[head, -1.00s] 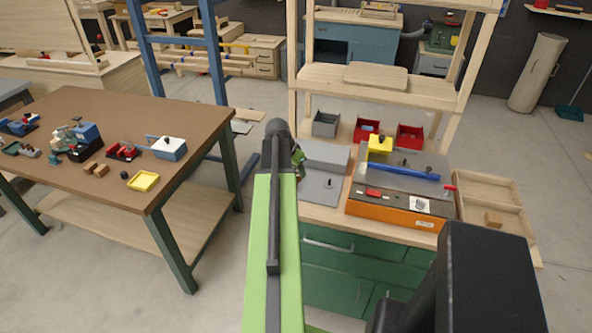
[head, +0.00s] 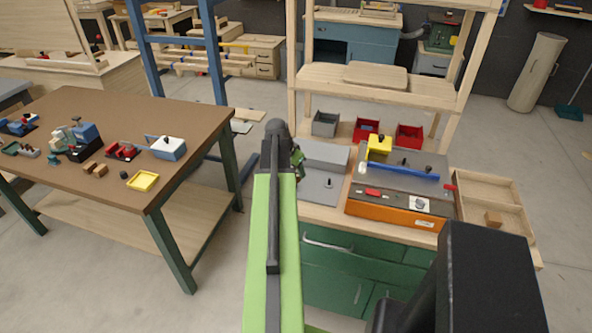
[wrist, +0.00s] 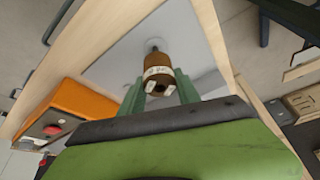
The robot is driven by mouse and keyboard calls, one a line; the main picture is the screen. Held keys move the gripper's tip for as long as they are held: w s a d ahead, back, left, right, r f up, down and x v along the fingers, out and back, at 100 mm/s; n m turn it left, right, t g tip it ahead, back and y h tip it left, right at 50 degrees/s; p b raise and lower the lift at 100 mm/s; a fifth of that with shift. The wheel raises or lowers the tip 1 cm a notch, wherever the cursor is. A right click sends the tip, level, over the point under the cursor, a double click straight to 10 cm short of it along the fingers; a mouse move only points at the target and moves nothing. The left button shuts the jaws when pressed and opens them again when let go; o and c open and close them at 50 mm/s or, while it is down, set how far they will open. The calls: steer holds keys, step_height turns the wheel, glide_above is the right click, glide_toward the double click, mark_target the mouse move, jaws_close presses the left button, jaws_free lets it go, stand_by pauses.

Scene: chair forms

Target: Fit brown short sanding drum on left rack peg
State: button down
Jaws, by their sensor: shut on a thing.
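The brown sanding drum (wrist: 157,74) is in the wrist view, with a pale band and light marks on its near end. My gripper (wrist: 159,84) is shut on it, with one green finger on each side. A thin grey peg (wrist: 155,46) shows just beyond the drum's far end, over the grey rack plate (wrist: 120,62). I cannot tell whether drum and peg touch. My arm hides the drum and the plate's left part there.
An orange-fronted machine (head: 392,213) with a blue bar stands right of the plate. A wooden tray (head: 485,190) lies farther right. Grey and red bins (head: 367,130) stand behind. A brown-topped table (head: 120,115) with several tools is at left, across a floor gap.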

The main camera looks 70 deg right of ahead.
steer(key=shift+f+b, duration=1.95)
steer(key=shift+f, duration=0.05)
stand_by(0.4)
steer(key=shift+c, duration=1.1)
jaws_free()
steer(key=shift+r, duration=0.15)
step_height(320, 180, up, 7)
steer(key=p, duration=0.7)
